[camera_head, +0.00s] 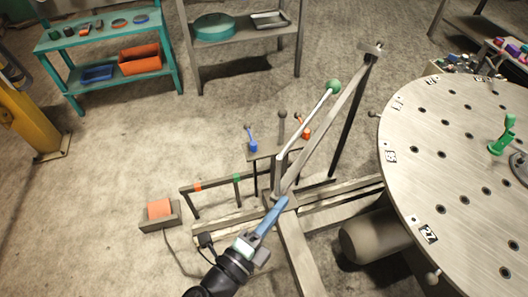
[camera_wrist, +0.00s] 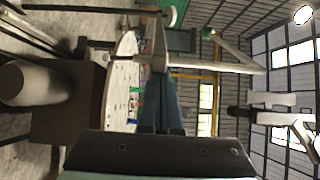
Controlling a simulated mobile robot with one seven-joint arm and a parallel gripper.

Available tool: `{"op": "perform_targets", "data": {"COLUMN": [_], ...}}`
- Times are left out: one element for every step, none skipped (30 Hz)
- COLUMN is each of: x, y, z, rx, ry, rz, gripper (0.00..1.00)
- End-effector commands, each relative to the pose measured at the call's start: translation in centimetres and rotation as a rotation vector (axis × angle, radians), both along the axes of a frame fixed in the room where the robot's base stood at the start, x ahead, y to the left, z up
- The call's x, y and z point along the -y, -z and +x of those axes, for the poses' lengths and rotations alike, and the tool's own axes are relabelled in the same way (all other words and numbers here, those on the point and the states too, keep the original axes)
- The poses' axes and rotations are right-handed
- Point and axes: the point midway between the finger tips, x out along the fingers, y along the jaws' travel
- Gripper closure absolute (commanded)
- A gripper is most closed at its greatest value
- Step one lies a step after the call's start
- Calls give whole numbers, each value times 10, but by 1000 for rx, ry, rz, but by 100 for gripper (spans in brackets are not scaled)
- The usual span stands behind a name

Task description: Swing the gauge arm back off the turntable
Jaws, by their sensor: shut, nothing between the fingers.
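The round metal turntable (camera_head: 455,150) fills the right side of the head view; its edge also shows in the wrist view (camera_wrist: 122,62). Left of it, a flat grey bar, seemingly the gauge arm (camera_head: 335,110), slants from a pivot up to a small end plate (camera_head: 370,48). In the picture it lies clear of the turntable's rim. A thinner pale rod with a green ball knob (camera_head: 333,87) rises beside it. My gripper (camera_head: 282,203) is shut and empty, its blue fingers close to the pivot. I cannot tell whether they touch it. The fingers (camera_wrist: 160,95) also show in the wrist view.
A green clamp-like piece (camera_head: 502,135) stands on the turntable. A blue lever (camera_head: 252,143) and an orange lever (camera_head: 304,130) stand just behind the pivot. A low rail (camera_head: 215,185) and an orange block (camera_head: 159,209) lie left. Open floor extends behind, towards the shelves.

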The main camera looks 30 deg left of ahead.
Motion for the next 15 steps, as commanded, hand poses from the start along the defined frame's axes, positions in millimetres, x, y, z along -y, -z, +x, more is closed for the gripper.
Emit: {"op": "perform_targets", "data": {"x": [-33,-33,-33,-33,-32,-32,-32,-31,-31,-29,-28,-27,-26,-24,-21], "y": [-7,-7,-7,-7,-6,-6,-5,-5,-4,-3,-2,-1,0,1,1], "z": [-3,-4,-4,-6,-7,-11,-14,-18,-25,-30,-36,-45,-51,-58,-66], "rx": [4,4,4,4,3,3,2,2,-1,-2,-4,-6,-8,-8,-7], "ry": [-86,-86,-86,-85,-85,-83,-82,-81,-79,-76,-73,-69,-66,-61,-54], "rz": [7,7,7,7,8,9,9,10,11,12,11,11,11,10,11], "gripper": [100,100,100,100,100,100,100,100,100,100,100,100,100,100,100]}}
